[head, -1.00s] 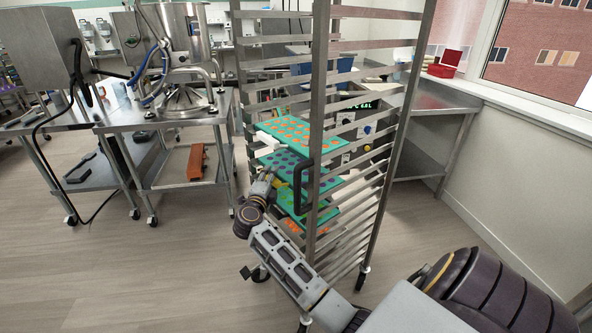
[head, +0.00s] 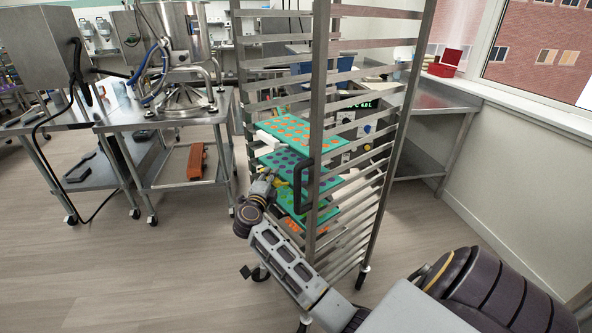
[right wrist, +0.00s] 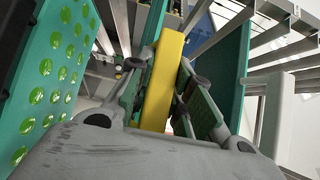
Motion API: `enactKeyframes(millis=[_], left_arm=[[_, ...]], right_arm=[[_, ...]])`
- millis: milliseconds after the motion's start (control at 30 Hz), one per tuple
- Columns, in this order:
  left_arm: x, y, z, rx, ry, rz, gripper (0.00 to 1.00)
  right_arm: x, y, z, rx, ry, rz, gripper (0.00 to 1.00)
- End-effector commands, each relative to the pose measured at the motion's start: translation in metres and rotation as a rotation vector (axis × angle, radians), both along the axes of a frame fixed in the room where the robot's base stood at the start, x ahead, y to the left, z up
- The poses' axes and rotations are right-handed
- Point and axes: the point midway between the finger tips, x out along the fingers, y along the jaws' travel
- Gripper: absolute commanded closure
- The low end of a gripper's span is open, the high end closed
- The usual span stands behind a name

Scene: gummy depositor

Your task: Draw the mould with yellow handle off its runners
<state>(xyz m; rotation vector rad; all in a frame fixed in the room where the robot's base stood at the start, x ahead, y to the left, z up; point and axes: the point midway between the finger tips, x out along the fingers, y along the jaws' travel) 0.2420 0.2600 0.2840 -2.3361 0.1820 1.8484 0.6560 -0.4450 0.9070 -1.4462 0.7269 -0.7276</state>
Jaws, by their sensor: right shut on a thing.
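My right gripper (head: 273,178) is at the front left side of the tall rack, level with the lower teal moulds. In the right wrist view my right gripper (right wrist: 168,95) is shut on the yellow handle (right wrist: 162,80), with a finger on each side. A little yellow of the handle (head: 284,184) shows in the head view. The mould with the yellow handle (head: 292,199) lies among the stacked moulds in the rack, partly hidden by my gripper and the rack post. My left gripper is not in view.
A teal mould with orange dots (head: 291,131) and one with purple dots (head: 285,163) sit above in the rack (head: 318,100). A steel table (head: 165,118) is at left. Floor (head: 150,265) in front is clear.

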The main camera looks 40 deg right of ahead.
Motion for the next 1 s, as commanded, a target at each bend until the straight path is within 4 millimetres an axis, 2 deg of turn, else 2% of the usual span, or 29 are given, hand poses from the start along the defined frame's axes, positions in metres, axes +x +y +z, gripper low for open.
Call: enactKeyframes(millis=[1000], left_arm=[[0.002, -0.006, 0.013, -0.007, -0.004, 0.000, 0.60]], right_arm=[[0.003, 0.051, 0.002, 0.001, 0.001, 0.001, 1.00]])
